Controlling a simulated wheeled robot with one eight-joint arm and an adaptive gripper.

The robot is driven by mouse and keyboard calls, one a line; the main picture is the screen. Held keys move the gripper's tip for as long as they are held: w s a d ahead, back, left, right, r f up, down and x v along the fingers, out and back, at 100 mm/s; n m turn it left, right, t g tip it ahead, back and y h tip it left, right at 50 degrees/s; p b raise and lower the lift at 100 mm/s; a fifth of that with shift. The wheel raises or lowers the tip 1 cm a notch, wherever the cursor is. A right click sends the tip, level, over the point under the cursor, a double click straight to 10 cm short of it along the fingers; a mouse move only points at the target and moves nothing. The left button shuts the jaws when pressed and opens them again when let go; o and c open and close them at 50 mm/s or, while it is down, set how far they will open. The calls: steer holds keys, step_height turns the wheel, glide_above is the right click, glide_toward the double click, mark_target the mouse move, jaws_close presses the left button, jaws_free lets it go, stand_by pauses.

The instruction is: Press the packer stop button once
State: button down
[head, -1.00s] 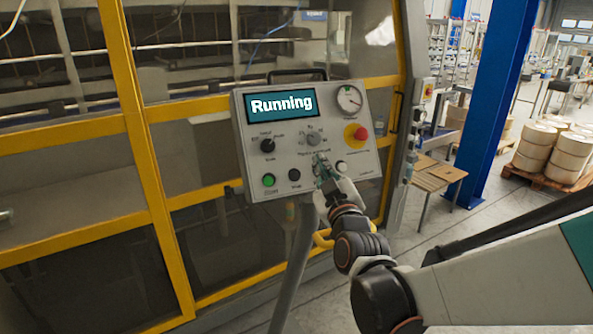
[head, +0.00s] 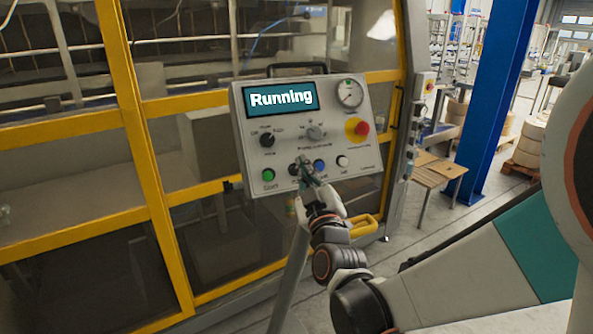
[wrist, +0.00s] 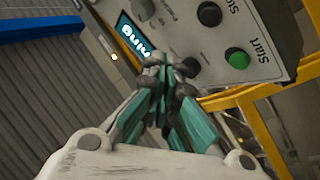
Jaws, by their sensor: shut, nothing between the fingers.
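The grey control panel (head: 350,185) has a display (head: 281,98) reading "Running". The black button labelled Stop (wrist: 209,13) is at the top of the wrist view, beside the green Start button (wrist: 237,58). In the head view the green button (head: 268,174) is at the panel's lower left, and the black stop button (head: 293,170) just right of it is partly hidden by my fingertips. My gripper (head: 305,170) is shut and empty in front of the panel's lower row. The wrist view shows its closed fingertips (wrist: 163,62) left of and below the stop button. I cannot tell whether they touch the panel.
A blue button (head: 319,165) and a white button (head: 342,161) lie right of my fingertips. A red mushroom button (head: 361,128) on yellow, a black knob (head: 267,140), a grey dial (head: 314,132) and a gauge (head: 349,94) sit above. Yellow-framed guarding (head: 150,190) stands behind.

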steer(key=w+a+f+b, duration=0.2)
steer(key=w+f, duration=0.1)
steer(key=w, duration=0.2)
steer(key=shift+w+f, duration=0.15)
steer(key=shift+w, duration=0.05)
steer(key=shift+a+f+b, duration=0.1)
steer(key=shift+a+b, duration=0.05)
steer(key=shift+b, duration=0.15)
stand_by(1.2)
steer(key=shift+w+a+f, duration=0.1)
steer(key=shift+w+f, duration=0.05)
steer(key=shift+w, duration=0.15)
steer(key=shift+w+a+f+b, duration=0.1)
steer(key=shift+w+f+b, duration=0.05)
steer(key=shift+w+b, duration=0.2)
stand_by(0.6)
steer(key=shift+s, duration=0.2)
steer(key=shift+s+d+r, duration=0.25)
steer(key=shift+s+r, duration=0.15)
steer(key=shift+s, duration=0.1)
steer(key=shift+s+r+p, duration=0.1)
steer(key=shift+p, duration=0.2)
